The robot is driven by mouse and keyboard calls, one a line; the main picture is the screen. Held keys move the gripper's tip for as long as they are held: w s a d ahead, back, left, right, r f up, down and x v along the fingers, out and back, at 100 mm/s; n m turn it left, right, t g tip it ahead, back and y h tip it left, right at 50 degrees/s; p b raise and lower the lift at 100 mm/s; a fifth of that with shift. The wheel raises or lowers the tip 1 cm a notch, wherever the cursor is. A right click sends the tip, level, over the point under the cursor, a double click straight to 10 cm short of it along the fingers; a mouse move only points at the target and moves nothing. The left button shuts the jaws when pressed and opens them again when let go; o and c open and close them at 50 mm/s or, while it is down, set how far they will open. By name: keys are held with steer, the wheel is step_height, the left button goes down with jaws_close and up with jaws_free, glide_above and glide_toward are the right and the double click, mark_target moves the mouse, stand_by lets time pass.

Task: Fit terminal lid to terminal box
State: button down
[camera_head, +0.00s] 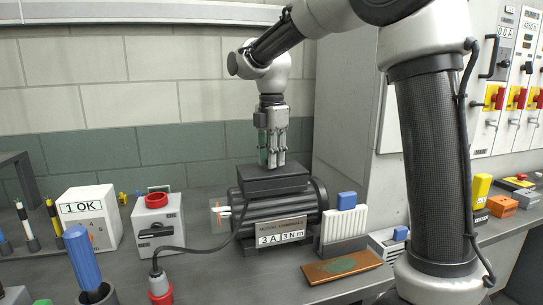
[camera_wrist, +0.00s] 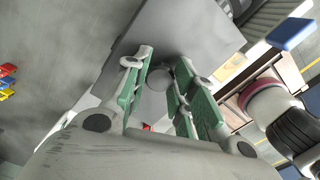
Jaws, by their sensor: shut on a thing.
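The terminal lid (camera_head: 292,171) is a dark grey flat piece on top of the black ribbed motor (camera_head: 312,203), over the place of the terminal box. I cannot tell the box from the lid here, nor whether the lid is fully seated. My gripper (camera_head: 272,164) points straight down over the middle of the lid. In the wrist view, its green-padded fingers (camera_wrist: 162,88) close around a round grey knob on the lid, and the lid's flat plate (camera_wrist: 190,32) spreads out beyond them. The box under the lid is hidden.
A holder with a blue-topped block (camera_head: 347,201) stands right of the motor. A brown tray (camera_head: 322,273) with a green patch lies in front. A dark cable (camera_head: 205,249) crosses the bench.

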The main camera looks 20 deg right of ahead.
steer(key=shift+f, duration=0.2)
stand_by(0.4)
steer(key=c, duration=1.1)
jaws_free()
steer(key=shift+r, duration=0.1)
step_height(320, 180, up, 12)
